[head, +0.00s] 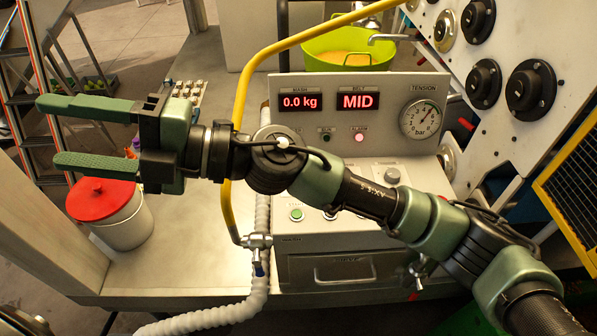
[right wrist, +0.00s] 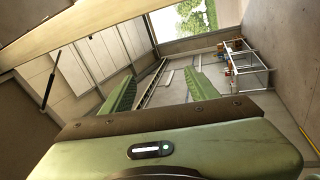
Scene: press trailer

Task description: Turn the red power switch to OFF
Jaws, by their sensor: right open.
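The control panel (head: 386,90) stands in the middle of the head view. It carries red displays, a round tension gauge (head: 421,118) and small buttons and lamps. I cannot pick out a labelled red power switch for sure. A small red part (head: 466,124) shows right of the gauge; I cannot tell what it is. My right arm crosses in front of the panel and hides part of its lower face. My right gripper (head: 49,132) is open and empty at the far left, well away from the panel. Its open fingers also show in the right wrist view (right wrist: 160,87). My left gripper is not in view.
A red-lidded white bucket (head: 103,202) stands on the counter below my right gripper. A yellow pipe (head: 241,100) and a grey hose (head: 262,220) run beside the panel. A green tub (head: 340,43) stands behind. Black knobs (head: 485,84) line the sloping wall at right.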

